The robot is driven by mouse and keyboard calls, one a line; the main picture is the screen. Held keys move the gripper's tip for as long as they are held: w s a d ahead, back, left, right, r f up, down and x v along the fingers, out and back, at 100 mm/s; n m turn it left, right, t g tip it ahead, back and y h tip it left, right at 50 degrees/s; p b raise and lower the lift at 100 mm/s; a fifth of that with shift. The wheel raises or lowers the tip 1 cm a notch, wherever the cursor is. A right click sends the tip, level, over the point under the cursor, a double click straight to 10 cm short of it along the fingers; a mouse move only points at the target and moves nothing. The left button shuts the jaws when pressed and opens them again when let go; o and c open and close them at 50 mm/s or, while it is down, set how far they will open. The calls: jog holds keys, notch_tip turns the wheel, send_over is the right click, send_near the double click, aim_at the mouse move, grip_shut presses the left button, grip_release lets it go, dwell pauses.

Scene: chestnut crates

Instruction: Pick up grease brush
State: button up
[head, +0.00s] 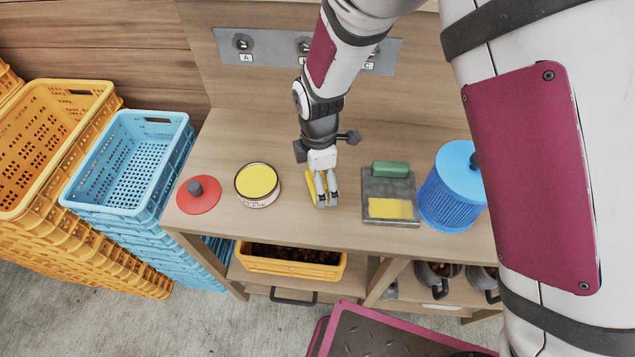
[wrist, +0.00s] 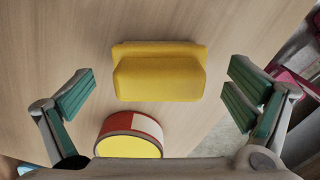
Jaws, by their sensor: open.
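A yellow block-like item with a raised part, which I take for the grease brush (head: 311,187), lies on the wooden workbench (head: 230,140); no bristles show. In the wrist view the yellow item (wrist: 160,72) sits between my spread fingers, and neither finger touches it. My gripper (head: 325,200) is open and empty, pointing down over it. It partly hides the item in the head view. The open tin of yellow grease (head: 257,185) stands to the left, and its red and white side (wrist: 130,127) shows low in the wrist view.
A red lid with a grey knob (head: 199,194) lies left of the tin. A dark tray (head: 376,185) with a green roll and a yellow pad is close on the right, then a blue cylinder (head: 452,195). Blue crates (head: 180,150) and orange crates (head: 105,98) stand left of the bench.

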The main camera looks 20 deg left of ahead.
jog(key=shift+f, duration=0.45)
jog(key=c, duration=1.4)
jog(key=shift+w+r, duration=0.1)
jog(key=shift+r, duration=0.65)
notch_tip(320, 180, up, 2)
jog(key=shift+r+b, duration=0.1)
jog(key=shift+b, duration=0.4)
jog(key=s+d+r+b, duration=0.1)
jog(key=s+d, duration=0.7)
jog(key=s, duration=0.5)
jog(key=shift+s+d+r, duration=0.2)
jog(key=shift+s, duration=0.2)
